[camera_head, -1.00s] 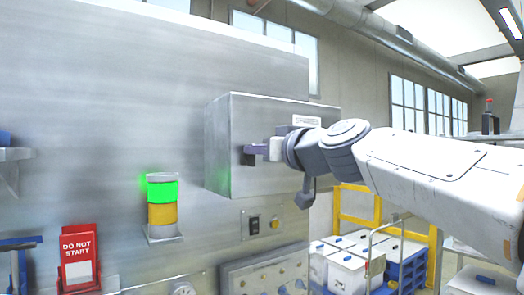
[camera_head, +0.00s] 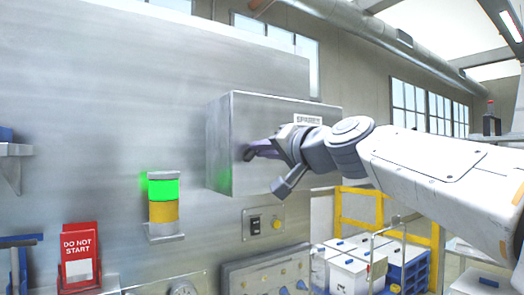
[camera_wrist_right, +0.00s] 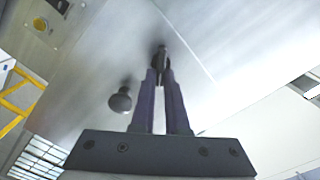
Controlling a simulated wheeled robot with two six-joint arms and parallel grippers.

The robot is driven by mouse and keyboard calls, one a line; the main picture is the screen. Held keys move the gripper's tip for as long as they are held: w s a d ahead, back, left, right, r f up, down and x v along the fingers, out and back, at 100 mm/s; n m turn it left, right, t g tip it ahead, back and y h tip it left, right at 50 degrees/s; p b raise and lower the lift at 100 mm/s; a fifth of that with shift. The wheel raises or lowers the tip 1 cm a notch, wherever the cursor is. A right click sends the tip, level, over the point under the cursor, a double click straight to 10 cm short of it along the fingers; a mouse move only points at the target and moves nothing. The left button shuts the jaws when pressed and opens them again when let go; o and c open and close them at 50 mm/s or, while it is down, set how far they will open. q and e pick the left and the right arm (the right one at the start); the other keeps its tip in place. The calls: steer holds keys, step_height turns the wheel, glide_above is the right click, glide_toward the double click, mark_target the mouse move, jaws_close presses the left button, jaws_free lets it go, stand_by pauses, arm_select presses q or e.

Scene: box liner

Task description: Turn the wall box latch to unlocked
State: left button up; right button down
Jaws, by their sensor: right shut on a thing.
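The grey metal wall box (camera_head: 218,150) with a "SPARES" label hangs on the large metal panel. My right gripper (camera_head: 262,150) is at the front of the box, its dark fingers tilted. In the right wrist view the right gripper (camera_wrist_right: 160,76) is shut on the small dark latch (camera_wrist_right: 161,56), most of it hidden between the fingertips. The latch's exact angle is hard to tell. A round dark knob (camera_wrist_right: 121,101) stands on the box front beside the fingers, not touching them. My left gripper is not in view.
A lit green and amber stack light (camera_head: 163,205) and a red "DO NOT START" sign (camera_head: 79,257) are on the panel to the left. A switch plate (camera_head: 264,221) is below the box. Crates and a yellow frame stand at lower right.

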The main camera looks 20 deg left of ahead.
steer(key=shift+w+d+f+m, duration=0.1)
steer(key=shift+f+m, duration=0.05)
steer(key=shift+m, duration=1.25)
steer(key=shift+w+f+m, duration=0.1)
steer(key=shift+m, duration=1.3)
steer(key=shift+d+f+m, duration=0.1)
steer(key=shift+f+m, duration=0.05)
steer(key=shift+m, duration=1.25)
steer(key=c, duration=0.9)
jaws_free()
